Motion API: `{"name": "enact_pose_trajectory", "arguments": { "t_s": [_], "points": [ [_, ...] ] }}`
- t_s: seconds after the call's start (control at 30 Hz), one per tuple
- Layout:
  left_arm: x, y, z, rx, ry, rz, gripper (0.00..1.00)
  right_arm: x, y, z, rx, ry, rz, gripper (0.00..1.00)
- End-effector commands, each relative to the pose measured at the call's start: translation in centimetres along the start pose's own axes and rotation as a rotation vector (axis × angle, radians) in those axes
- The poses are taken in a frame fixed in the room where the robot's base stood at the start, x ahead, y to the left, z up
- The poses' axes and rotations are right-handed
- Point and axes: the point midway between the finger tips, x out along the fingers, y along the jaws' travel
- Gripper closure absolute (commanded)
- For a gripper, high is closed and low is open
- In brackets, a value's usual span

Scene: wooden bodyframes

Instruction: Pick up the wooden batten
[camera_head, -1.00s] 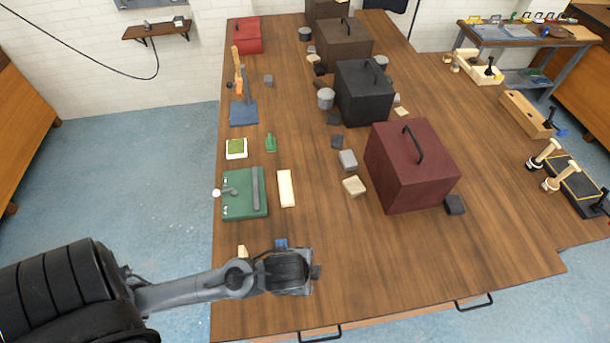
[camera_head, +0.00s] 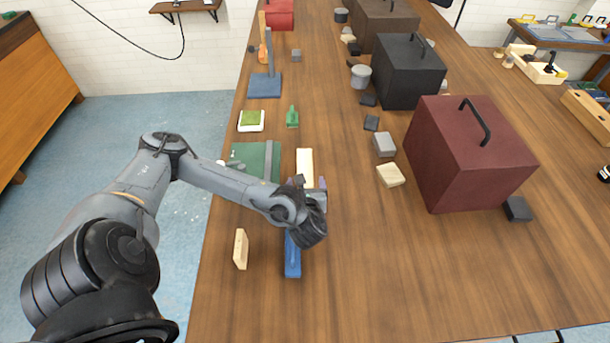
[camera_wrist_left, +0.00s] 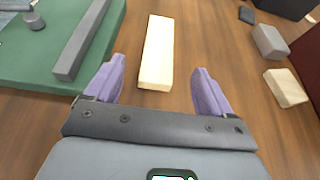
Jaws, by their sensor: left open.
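The wooden batten (camera_head: 304,161) is a pale, narrow block lying flat on the brown table, just right of the green board. In the left wrist view the batten (camera_wrist_left: 157,52) lies lengthwise ahead, its near end between the line of the two purple fingertips. My left gripper (camera_head: 309,184) is at the batten's near end in the head view, whose near part it hides. In the left wrist view the left gripper (camera_wrist_left: 155,82) is open, with a finger on each side and bare table between each finger and the wood. My right gripper is not in view.
The green board (camera_head: 246,156) with a grey bar (camera_wrist_left: 82,40) is close on the left. A blue tool (camera_head: 292,258) and a small pale block (camera_head: 240,249) lie nearer.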

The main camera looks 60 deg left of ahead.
Motion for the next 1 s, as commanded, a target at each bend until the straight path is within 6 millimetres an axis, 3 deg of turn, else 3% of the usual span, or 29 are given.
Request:
{"name": "enact_pose_trajectory", "arguments": {
  "t_s": [0.3,0.57,1.0],
  "points": [
    [4.3,0.1,0.0,0.007,-0.009,0.004,0.17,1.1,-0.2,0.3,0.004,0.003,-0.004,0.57],
    [5.7,0.1,-0.1,0.005,-0.006,0.002,0.17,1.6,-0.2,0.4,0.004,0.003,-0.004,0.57],
    [10.3,0.0,-0.7,0.005,-0.006,0.003,0.17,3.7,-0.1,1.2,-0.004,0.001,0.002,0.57]
  ]
}}
